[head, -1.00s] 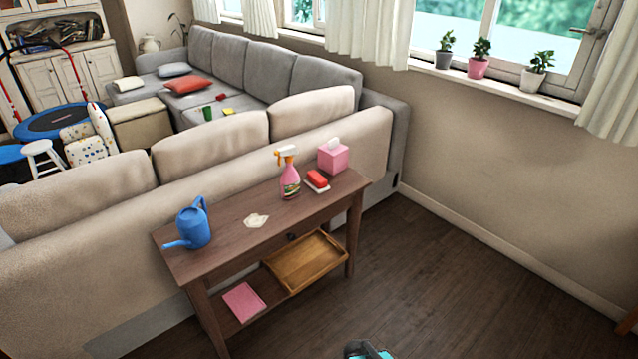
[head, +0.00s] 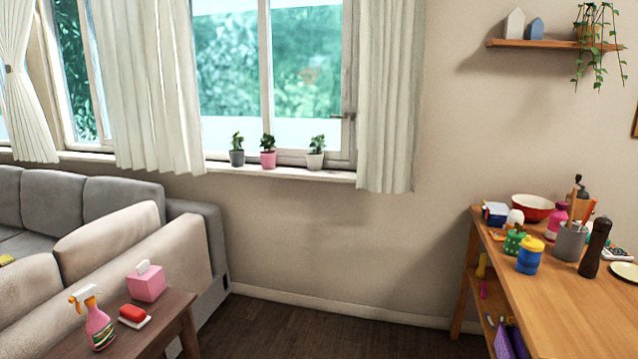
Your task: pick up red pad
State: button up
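A small red block (head: 133,312), which may be the red pad, lies on a small white dish (head: 147,322). The dish rests on the dark wooden console table (head: 165,328) at the lower left of the head view. A pink spray bottle (head: 98,325) stands just left of the red block, and a pink tissue box (head: 146,282) stands behind it. My gripper is not in view.
A beige sofa (head: 150,245) backs the console table. A wooden table (head: 590,300) at the right holds a blue jar with yellow lid (head: 530,257), a dark pepper mill (head: 594,250) and a red bowl (head: 532,207). Dark floor (head: 300,330) between them is clear.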

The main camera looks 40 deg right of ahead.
aim_at(133, 316)
jog(key=k, duration=1.35)
jog(key=u, duration=0.2)
jog(key=i, duration=0.55)
jog(key=u, duration=0.65)
jog(key=i, duration=1.15)
jog(key=u, duration=0.25)
